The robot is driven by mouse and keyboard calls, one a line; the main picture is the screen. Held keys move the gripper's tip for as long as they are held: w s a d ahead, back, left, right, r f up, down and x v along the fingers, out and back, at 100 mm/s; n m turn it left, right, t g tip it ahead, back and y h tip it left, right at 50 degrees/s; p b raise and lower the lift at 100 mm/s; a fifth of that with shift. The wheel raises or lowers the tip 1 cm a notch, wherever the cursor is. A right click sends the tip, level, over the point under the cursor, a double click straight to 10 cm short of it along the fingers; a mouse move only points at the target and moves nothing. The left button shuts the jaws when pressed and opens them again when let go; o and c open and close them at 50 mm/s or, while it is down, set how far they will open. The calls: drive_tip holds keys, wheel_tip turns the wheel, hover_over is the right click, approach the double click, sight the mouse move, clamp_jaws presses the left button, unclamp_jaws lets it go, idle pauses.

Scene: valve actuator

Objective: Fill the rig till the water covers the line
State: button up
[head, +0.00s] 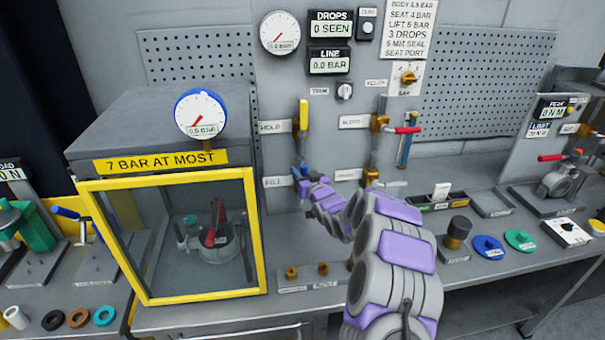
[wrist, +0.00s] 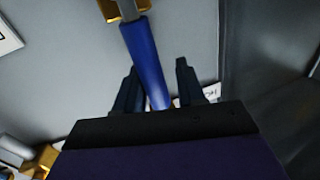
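The blue lever (wrist: 145,55) of the valve beside the FILL label (head: 273,182) lies between my gripper's fingers in the wrist view. My gripper (wrist: 158,82) is open; the left finger is close to the lever, and a gap shows at the right finger. Whether either touches is unclear. In the head view my gripper (head: 306,186) is at this valve and partly hides it. The rig has a yellow-framed cabinet (head: 258,235) with a grey valve (head: 222,244) with a red handle inside. A narrow blue upright (head: 405,150) stands right of the BLEED pipe; no water line is readable.
The yellow HOLD lever (head: 303,115) stands upright above my gripper. A red lever (head: 407,130) sticks out at right. The line display (head: 330,62) and cabinet gauge (head: 201,113) read 0.0 bar. Trays and loose parts lie on the bench at right.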

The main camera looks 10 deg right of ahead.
drive_tip(key=shift+c, duration=0.7)
drive_tip(key=shift+d, duration=0.85)
clamp_jaws()
drive_tip(key=shift+a, duration=0.35)
drive_tip(key=shift+d, duration=0.1)
